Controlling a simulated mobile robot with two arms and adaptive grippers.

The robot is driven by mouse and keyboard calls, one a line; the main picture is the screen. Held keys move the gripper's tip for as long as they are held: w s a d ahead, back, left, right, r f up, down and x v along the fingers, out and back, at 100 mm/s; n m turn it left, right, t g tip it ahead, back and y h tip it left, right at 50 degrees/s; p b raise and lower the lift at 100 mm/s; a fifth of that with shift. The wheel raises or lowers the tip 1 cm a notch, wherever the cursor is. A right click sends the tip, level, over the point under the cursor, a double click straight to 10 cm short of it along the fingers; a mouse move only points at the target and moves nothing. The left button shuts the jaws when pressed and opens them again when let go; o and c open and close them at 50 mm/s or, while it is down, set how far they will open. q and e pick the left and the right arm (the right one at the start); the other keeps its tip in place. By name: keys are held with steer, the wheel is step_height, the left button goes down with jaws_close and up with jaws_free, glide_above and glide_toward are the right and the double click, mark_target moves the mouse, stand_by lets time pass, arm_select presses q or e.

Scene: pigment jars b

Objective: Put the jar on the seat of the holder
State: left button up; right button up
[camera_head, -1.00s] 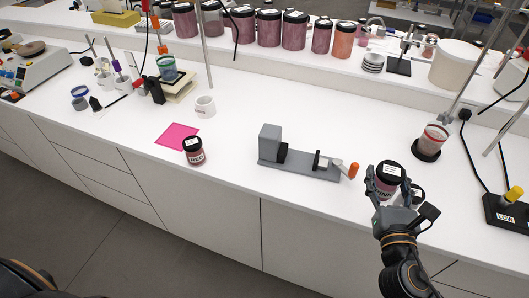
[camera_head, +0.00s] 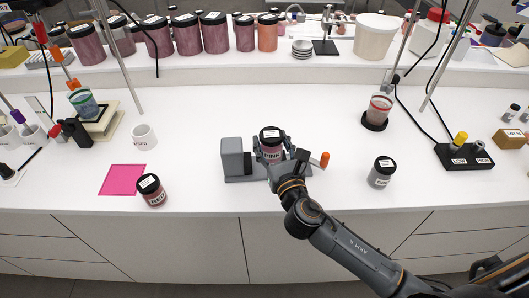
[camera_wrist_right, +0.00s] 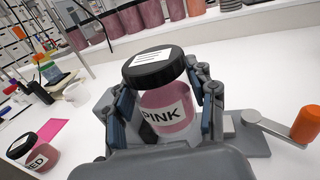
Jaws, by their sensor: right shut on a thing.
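The jar labelled PINK (camera_head: 270,134), with a black lid and pink contents, is between the fingers of my right gripper (camera_head: 272,154). It also shows in the right wrist view (camera_wrist_right: 168,107), slightly tilted there, with a finger on each side. The gripper is shut on it. The grey holder (camera_head: 233,158) has a tall block at its left and a crank with an orange knob (camera_head: 324,159) at its right. The jar is over the holder's middle, right of the block. The gripper hides the seat, so I cannot tell if the jar touches it. My left gripper is out of view.
The RED jar (camera_head: 152,190) stands by a pink sheet (camera_head: 122,179) at left. Another black-lidded jar (camera_head: 381,172) stands right of the holder. A red-lidded jar on a dark round base (camera_head: 375,121) stands behind it. A black switch box (camera_head: 463,156) lies farther right.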

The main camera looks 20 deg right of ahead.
steer(key=w+f, duration=0.1)
steer(key=f, duration=0.1)
steer(key=w+f, duration=0.2)
steer(key=shift+w+a+f+b, duration=0.1)
steer(key=shift+w+f+b, duration=0.15)
steer(key=shift+b, duration=0.1)
steer(key=shift+w+f+b, duration=0.15)
steer(key=shift+f+b, duration=0.25)
steer(key=shift+f, duration=1.4)
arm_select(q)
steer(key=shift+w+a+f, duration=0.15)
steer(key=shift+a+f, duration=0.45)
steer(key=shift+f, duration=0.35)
arm_select(e)
steer(key=shift+f, duration=0.15)
steer(key=o, duration=1.2)
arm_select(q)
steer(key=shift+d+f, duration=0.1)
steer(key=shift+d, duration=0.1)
